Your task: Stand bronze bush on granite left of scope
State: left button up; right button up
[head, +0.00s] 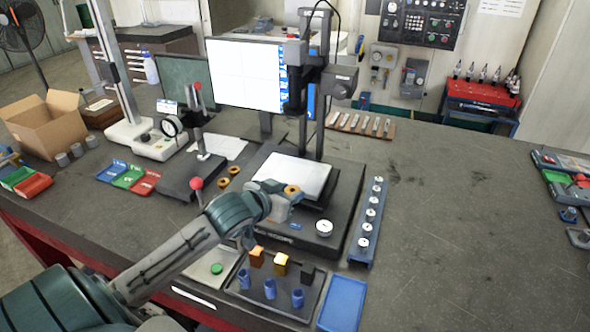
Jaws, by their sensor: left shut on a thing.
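My left gripper (287,193) is shut on a bronze bush (292,189), a small ring. The scope (316,85) has a tall column and a dark head. Two more bronze rings (234,170) (223,183) lie left of the scope's base. Further left is a dark plate (176,188) with a stand and a red ball knob. I cannot tell which dark surface is granite. My right gripper is not in view.
A rack of round pieces (368,222) stands right of the scope. In front are a tray (298,312) with blue cups and brass blocks, and a blue tray (343,303). Coloured bins (129,177) and a cardboard box (45,125) are at left. The table's right middle is clear.

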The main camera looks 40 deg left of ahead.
pick_arm(q)
jog(key=p, duration=0.5)
send_over(292, 175)
jog(key=s+d, duration=0.1)
jog(key=s, duration=0.1)
jog(key=shift+f, duration=0.6)
jog(key=shift+w+a, duration=0.25)
jog(key=shift+w, duration=0.25)
jog(key=f+p, duration=0.1)
jog(key=w+f+p, duration=0.1)
jog(key=p, duration=0.1)
jog(key=shift+w+a+f, duration=0.1)
jog(key=shift+a+f, duration=0.05)
jog(key=shift+a, duration=0.25)
jog(key=shift+f+p, duration=0.35)
jog(key=shift+f, duration=0.15)
